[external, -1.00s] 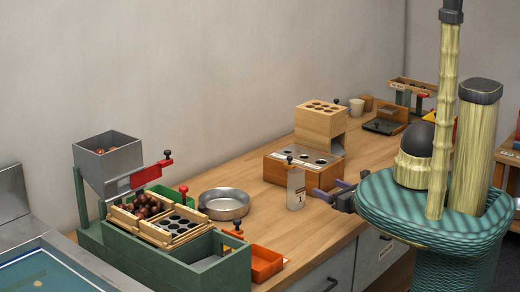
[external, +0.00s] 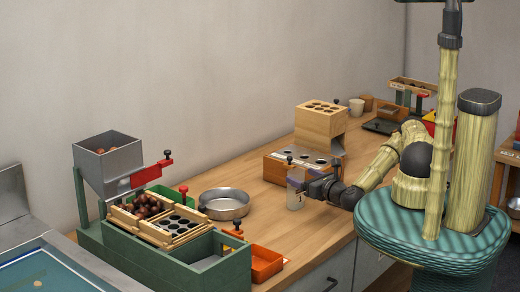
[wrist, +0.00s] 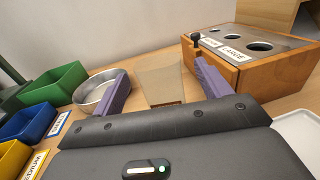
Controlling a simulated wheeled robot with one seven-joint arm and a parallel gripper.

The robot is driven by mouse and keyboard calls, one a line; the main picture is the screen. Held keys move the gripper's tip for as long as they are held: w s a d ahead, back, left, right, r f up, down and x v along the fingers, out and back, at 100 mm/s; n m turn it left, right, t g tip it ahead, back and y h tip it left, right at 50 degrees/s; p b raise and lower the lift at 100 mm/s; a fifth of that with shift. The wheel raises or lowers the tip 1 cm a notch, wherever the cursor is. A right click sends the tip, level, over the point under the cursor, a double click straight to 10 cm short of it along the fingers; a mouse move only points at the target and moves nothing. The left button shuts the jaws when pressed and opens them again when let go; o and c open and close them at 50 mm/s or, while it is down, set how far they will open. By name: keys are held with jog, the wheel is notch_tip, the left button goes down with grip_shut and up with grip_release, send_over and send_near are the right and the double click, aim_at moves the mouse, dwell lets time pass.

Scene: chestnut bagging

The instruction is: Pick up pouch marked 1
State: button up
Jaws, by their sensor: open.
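The pouch marked 1 (external: 295,201) is a small pale, translucent bag standing upright on the wooden bench, in front of a wooden box with holes. In the wrist view the pouch (wrist: 160,84) shows as a tan, see-through shape between my two purple fingers. My gripper (external: 306,187) is at the pouch's upper part in the external view and hides some of it. My gripper (wrist: 160,82) is open, with a finger on either side of the pouch. I cannot tell whether either finger touches it.
The wooden box (external: 270,171) with a metal top and a LARGE label stands close behind the pouch. A round metal pan (external: 224,204) is to the left. An orange tray (external: 266,263) and a green sorting station (external: 175,262) are at the front left. Bare bench lies between pan and pouch.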

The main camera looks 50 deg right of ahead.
aim_at(297, 176)
jog(key=w, duration=0.3)
jog(key=w+p, duration=0.1)
jog(key=w, duration=0.1)
jog(key=shift+w+d+f, duration=0.1)
jog(key=shift+d+f, duration=0.05)
jog(key=shift+d, duration=0.2)
jog(key=shift+c, duration=0.3)
jog(key=c, duration=1.2)
notch_tip(297, 176, up, 10)
jog(key=shift+c, duration=0.2)
